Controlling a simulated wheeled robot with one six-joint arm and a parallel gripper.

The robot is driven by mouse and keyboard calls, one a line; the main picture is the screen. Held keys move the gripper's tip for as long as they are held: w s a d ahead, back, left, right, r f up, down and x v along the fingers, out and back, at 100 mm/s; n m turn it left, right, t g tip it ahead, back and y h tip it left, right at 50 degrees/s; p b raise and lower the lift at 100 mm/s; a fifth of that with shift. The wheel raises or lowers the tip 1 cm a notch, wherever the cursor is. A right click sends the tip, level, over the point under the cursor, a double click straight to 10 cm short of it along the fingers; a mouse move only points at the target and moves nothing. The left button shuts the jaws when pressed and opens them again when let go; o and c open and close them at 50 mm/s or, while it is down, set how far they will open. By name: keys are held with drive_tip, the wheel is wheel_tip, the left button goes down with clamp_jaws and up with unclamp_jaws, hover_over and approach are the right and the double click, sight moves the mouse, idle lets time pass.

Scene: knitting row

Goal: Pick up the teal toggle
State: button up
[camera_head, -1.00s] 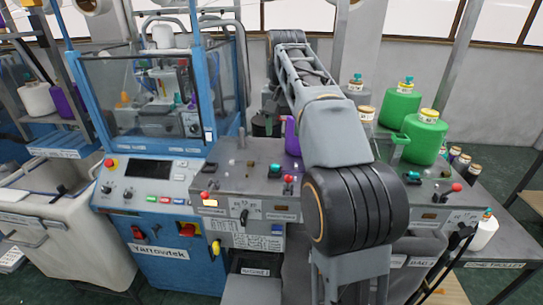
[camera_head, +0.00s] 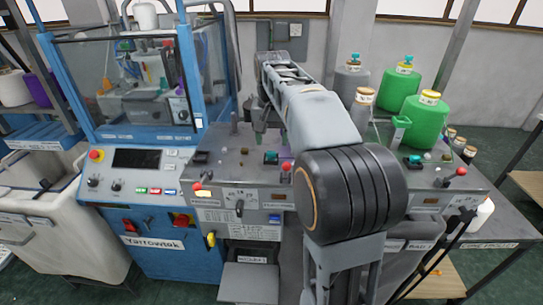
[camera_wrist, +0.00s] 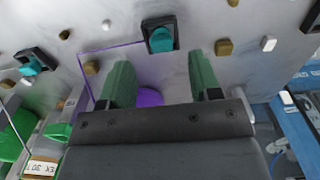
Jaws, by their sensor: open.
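Two teal toggles in black housings show on the grey machine tops. One (camera_head: 271,158) is on the middle panel beside my arm, and the other (camera_head: 414,160) is on the right panel. In the wrist view, one teal toggle (camera_wrist: 160,38) lies just beyond the fingertips, roughly centred between them. The other teal toggle (camera_wrist: 32,64) is at the left. My gripper (camera_wrist: 162,75) is open, its two green fingers apart, with no toggle between them. A purple rounded thing (camera_wrist: 150,97) shows between the fingers, partly hidden by the gripper body.
Small knobs, such as a brown one (camera_wrist: 223,47), surround the toggle. Green containers (camera_head: 426,120) and a grey one (camera_head: 350,82) stand at the back right. A blue machine (camera_head: 160,245) with a clear enclosure is at the left. A purple thread crosses the wrist view.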

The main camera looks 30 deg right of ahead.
sight(271, 152)
drive_tip(key=shift+a+f, duration=0.1)
drive_tip(key=shift+f, duration=2)
drive_tip(key=shift+c, duration=0.4)
drive_tip(key=c, duration=0.8)
